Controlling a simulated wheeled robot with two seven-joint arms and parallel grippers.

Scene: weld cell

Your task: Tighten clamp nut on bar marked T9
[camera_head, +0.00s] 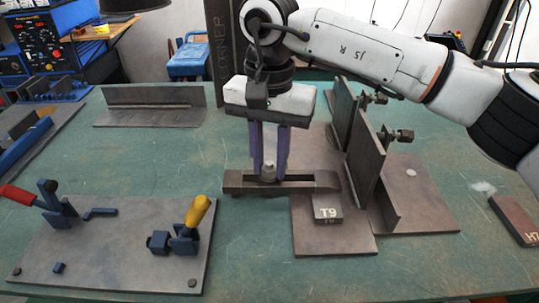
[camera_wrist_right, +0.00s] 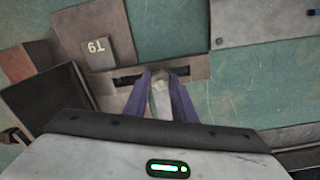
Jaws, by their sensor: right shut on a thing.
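The block marked T9 (camera_head: 327,209) sits on a brown steel plate (camera_head: 335,245) right of centre in the head view, and its label also shows in the right wrist view (camera_wrist_right: 97,47). A dark slotted clamp bar (camera_head: 315,182) lies left of and behind the block, with its right end at the plate. A grey clamp nut (camera_head: 268,172) stands on the bar. My right gripper (camera_head: 269,165) points down over the bar, its purple fingers shut on the nut. The nut also shows between the fingers in the right wrist view (camera_wrist_right: 160,95). My left gripper is not in view.
Upright steel plates (camera_head: 365,155) with bolts stand just right of the bar. A fixture plate (camera_head: 115,245) with a red-handled and a yellow-handled toggle clamp (camera_head: 197,213) lies at front left. A block marked H7 (camera_head: 515,220) lies at far right. Green table is clear at left centre.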

